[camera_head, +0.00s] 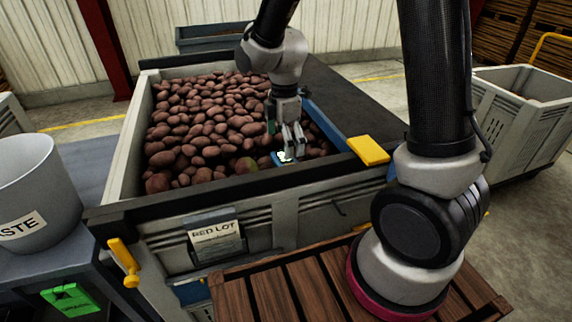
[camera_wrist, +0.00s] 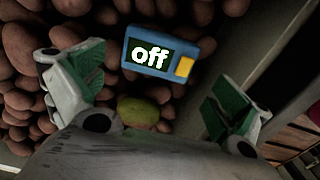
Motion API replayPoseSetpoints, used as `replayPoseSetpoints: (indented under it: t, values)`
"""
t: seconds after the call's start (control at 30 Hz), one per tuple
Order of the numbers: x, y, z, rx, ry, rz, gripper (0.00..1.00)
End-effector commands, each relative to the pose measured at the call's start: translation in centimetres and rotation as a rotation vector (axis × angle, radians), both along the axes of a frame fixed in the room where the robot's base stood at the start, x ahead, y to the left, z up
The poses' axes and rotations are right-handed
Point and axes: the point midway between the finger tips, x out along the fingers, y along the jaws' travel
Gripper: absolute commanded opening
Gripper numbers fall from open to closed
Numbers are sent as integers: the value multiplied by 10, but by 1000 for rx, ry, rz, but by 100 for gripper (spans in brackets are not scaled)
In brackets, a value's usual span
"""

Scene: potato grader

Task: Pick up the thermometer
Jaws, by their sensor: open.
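The thermometer (camera_wrist: 141,67) is a blue box with a dark screen reading "off" and a yellow button. It lies on the potatoes near the bin's front right corner. In the head view its blue and white body (camera_head: 285,157) shows just under my gripper (camera_head: 291,146), partly hidden by the fingers. In the wrist view my gripper (camera_wrist: 160,98) is open, with green-padded fingers to the left and right. The thermometer is ahead between the finger directions and nothing is held. Whether a finger touches it I cannot tell.
The bin (camera_head: 122,165) is full of reddish potatoes (camera_head: 190,120); one greenish potato (camera_wrist: 146,109) lies close to the thermometer. The bin's front and right walls are near my gripper. A yellow block (camera_head: 368,150) sits at the corner. A grey waste bucket (camera_head: 30,185) stands left.

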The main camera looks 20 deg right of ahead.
Motion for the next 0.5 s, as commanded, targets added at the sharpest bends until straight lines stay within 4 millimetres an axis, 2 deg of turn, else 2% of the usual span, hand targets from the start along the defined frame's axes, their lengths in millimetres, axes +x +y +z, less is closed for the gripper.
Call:
replayPoseSetpoints:
  t: [0.3,0.5]
  values:
    - [0,-3,-47,-1,4,-4,100]
    - [1,-3,-62,0,0,-4,100]
